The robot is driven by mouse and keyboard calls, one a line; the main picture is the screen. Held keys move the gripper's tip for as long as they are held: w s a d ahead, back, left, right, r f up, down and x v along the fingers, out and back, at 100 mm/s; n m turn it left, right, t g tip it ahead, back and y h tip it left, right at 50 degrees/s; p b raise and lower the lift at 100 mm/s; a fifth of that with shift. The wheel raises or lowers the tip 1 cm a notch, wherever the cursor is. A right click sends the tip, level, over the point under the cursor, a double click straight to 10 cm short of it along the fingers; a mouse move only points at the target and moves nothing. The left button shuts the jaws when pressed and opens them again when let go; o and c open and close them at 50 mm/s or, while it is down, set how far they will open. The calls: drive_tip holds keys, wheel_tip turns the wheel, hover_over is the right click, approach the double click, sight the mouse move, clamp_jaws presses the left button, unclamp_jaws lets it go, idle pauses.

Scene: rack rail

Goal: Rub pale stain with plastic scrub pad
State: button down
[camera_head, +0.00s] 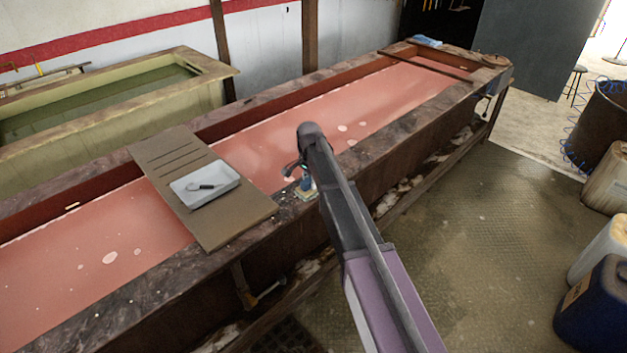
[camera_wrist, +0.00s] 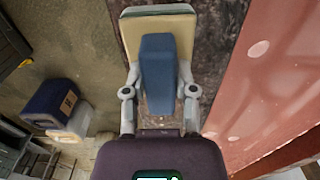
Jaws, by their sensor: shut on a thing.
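My gripper (camera_wrist: 158,82) is shut on the blue block-shaped handle of the scrub pad (camera_wrist: 158,62). Its wide cream face with a dark edge shows beyond the handle in the wrist view. In the head view my gripper (camera_head: 305,176) is low over the near stone rim of the long trough, with the scrub pad (camera_head: 308,193) at the rim. I cannot tell whether the pad touches the stone. No pale stain stands out clearly on the rim; one under the pad would be hidden. Pale round spots (camera_head: 110,258) show on the trough's red surface.
The long trough (camera_head: 250,240) has a dark stone rim. A brown board (camera_head: 235,225) lies across it, left of my gripper, bearing a white tray (camera_head: 188,194) with a dark utensil. Drums (camera_head: 594,295) stand on the floor at right. The rim right of my gripper looks clear.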

drive_tip(key=shift+s+a, duration=0.2)
drive_tip(key=shift+r, duration=0.2)
wheel_tip(320, 180, up, 6)
drive_tip(key=p, duration=0.6)
drive_tip(key=shift+f, duration=0.1)
idle(0.5)
drive_tip(key=shift+r+p, duration=1.5)
drive_tip(key=shift+p, duration=0.05)
drive_tip(key=shift+f, duration=0.1)
